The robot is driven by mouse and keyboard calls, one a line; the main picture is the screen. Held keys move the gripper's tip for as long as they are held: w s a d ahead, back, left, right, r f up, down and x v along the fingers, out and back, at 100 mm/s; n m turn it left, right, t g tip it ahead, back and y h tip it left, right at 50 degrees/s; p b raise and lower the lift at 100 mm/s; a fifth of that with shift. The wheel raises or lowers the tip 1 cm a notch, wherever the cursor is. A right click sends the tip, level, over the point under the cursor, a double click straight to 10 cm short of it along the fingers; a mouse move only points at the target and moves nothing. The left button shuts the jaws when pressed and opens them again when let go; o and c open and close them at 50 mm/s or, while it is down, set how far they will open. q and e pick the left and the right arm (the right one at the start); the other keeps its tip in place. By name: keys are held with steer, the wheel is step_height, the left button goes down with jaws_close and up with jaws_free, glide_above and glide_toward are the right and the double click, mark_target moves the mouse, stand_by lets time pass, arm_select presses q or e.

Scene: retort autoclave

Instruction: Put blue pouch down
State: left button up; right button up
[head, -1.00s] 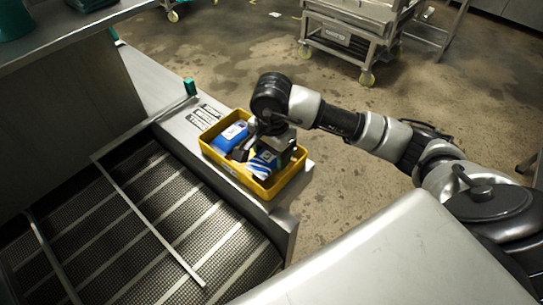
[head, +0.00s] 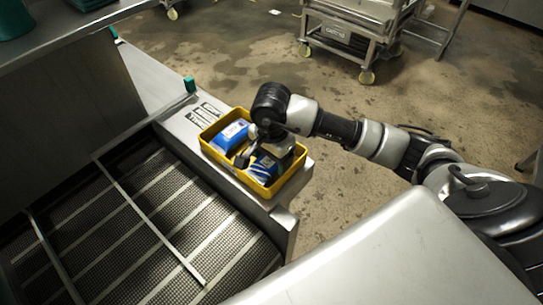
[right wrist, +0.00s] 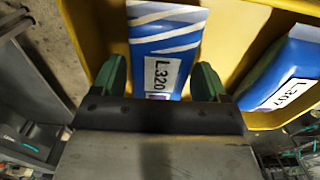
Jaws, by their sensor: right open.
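A blue pouch with white stripes and a label reading L320 (right wrist: 165,40) lies in the yellow bin. It also shows in the head view (head: 264,167), partly under my right gripper. My right gripper (right wrist: 158,78) is open, its two green fingertips on either side of the pouch's labelled end. Whether the fingertips touch the pouch I cannot tell. The yellow bin (head: 215,156) sits on the metal ledge and also shows in the right wrist view (right wrist: 232,50). A second blue pouch, labelled L307 (right wrist: 292,75), lies beside the first; it shows in the head view (head: 230,135). My left gripper is not in view.
A mesh conveyor (head: 150,225) lies left of the bin, below the ledge. A green-capped post (head: 190,85) stands on the ledge (head: 165,95). A wheeled steel cart (head: 350,35) stands behind on open floor.

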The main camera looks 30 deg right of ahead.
step_height(320, 180, up, 12)
steer(key=b, duration=0.1)
steer(key=shift+s, duration=0.1)
stand_by(0.7)
